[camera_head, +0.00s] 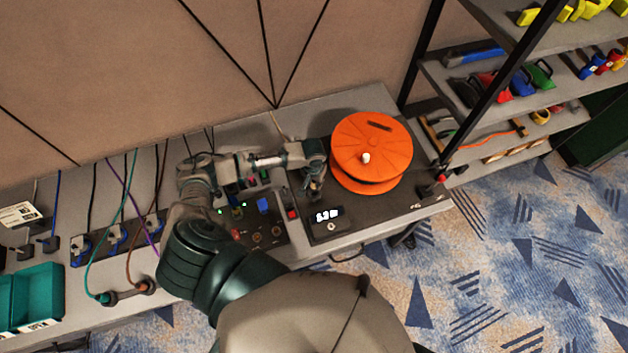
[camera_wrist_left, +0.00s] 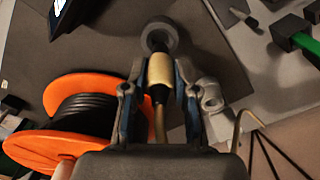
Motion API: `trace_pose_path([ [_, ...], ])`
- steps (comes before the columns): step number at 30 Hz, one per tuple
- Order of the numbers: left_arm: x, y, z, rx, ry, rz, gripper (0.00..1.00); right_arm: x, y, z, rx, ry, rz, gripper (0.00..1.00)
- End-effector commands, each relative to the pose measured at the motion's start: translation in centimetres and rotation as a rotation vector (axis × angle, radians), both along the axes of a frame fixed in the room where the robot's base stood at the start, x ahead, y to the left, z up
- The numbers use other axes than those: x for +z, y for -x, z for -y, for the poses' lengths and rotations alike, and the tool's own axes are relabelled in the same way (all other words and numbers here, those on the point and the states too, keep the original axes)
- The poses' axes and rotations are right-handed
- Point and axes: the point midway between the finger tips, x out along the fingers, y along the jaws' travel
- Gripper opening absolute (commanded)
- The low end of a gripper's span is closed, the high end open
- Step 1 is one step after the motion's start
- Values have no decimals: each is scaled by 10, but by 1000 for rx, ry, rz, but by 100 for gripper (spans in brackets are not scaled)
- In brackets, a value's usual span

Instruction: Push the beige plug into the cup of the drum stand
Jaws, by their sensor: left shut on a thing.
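The beige plug (camera_wrist_left: 160,70) sits between the two fingers of my left gripper (camera_wrist_left: 160,85) in the left wrist view, its cable trailing back toward the wrist. My left gripper (camera_head: 314,186) is shut on it, pointing down at the left of the orange drum (camera_head: 372,145) in the head view. The grey round cup (camera_wrist_left: 158,36) lies straight ahead of the plug's front end in the left wrist view. Plug and cup look very close; I cannot tell whether they touch. In the head view the gripper hides plug and cup. My right gripper is not in view.
The drum with black cable (camera_wrist_left: 85,115) stands close beside the gripper. A box with a lit display (camera_head: 328,217) is just in front. A panel with sockets and buttons (camera_head: 255,232) lies to the left. Shelves (camera_head: 490,80) stand at the right.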

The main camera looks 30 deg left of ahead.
Motion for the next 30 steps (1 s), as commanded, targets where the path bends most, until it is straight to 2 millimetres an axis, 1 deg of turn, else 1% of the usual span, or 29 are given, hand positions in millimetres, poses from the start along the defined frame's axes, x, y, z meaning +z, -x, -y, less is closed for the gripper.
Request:
trace_pose_path([
  [11,-1,0,0,0,0,-1,0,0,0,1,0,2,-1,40],
  [22,-3,1,1,1,0,-2,0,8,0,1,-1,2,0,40],
  [30,-4,0,1,0,0,-1,0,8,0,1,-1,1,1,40],
])
